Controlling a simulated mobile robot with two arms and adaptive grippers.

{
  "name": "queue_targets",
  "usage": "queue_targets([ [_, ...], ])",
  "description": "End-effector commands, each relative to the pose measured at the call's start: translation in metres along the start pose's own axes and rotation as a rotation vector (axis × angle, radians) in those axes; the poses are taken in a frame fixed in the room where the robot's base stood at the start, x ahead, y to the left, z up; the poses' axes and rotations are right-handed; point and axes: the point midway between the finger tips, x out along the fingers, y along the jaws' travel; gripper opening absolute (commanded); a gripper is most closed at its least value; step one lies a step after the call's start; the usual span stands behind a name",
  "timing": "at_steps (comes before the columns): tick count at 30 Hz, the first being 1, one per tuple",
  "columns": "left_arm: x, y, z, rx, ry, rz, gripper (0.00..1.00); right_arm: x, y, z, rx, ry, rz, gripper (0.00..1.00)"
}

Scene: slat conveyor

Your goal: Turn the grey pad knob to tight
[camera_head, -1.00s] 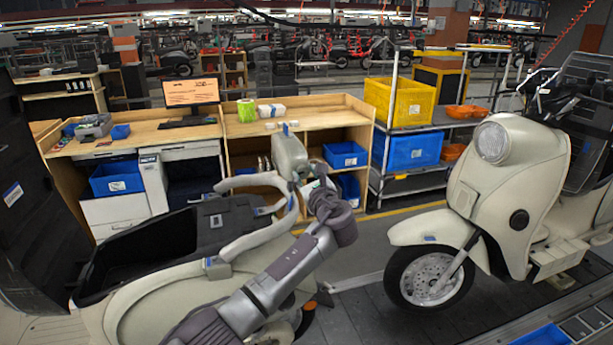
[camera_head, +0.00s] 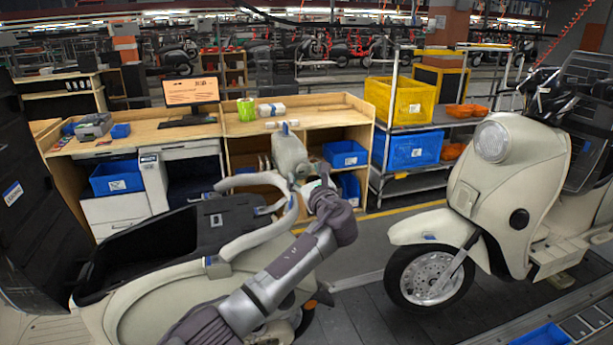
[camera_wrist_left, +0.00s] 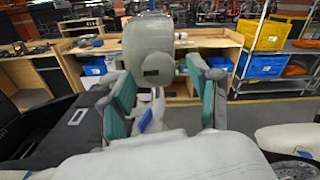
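The grey pad (camera_head: 290,152) stands upright on its support behind the seat opening of the near scooter (camera_head: 150,300). My left gripper (camera_head: 314,184) is beside the lower right of the pad in the head view. In the wrist view its two teal-lined fingers (camera_wrist_left: 162,82) are apart, with the pad's lower part showing between and beyond them. My right gripper is not in view.
A pale curved rail (camera_head: 255,235) of the scooter runs just left of my forearm. A second scooter (camera_head: 510,190) stands at the right. Behind are a wooden bench (camera_head: 310,112) and a rack with a yellow crate (camera_head: 400,103). Floor between the scooters is clear.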

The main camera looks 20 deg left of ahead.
Motion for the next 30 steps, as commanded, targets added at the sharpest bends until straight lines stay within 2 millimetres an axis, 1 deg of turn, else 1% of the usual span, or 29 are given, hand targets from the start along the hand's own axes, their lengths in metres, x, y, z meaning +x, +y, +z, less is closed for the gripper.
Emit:
queue_targets([
  [5, -0.001, 0.0, 0.001, -0.001, -0.001, -0.001, 0.62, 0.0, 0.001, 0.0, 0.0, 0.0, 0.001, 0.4],
  [8, -0.009, -0.001, 0.0, -0.001, -0.001, -0.003, 0.62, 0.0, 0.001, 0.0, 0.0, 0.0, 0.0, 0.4],
  [11, -0.024, -0.001, 0.0, -0.002, 0.0, -0.004, 0.62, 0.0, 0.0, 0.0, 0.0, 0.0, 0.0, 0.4],
  [18, -0.076, -0.001, -0.001, -0.002, 0.001, -0.003, 0.62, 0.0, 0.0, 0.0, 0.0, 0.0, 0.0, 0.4],
  [21, -0.095, -0.001, -0.001, -0.002, 0.002, -0.003, 0.62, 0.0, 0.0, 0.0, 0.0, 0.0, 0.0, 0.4],
  [25, -0.111, -0.001, -0.001, -0.001, 0.001, -0.002, 0.62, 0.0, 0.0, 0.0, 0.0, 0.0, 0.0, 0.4],
  [30, -0.12, 0.0, 0.0, 0.0, 0.0, 0.0, 0.62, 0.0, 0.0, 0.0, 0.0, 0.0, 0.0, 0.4],
])
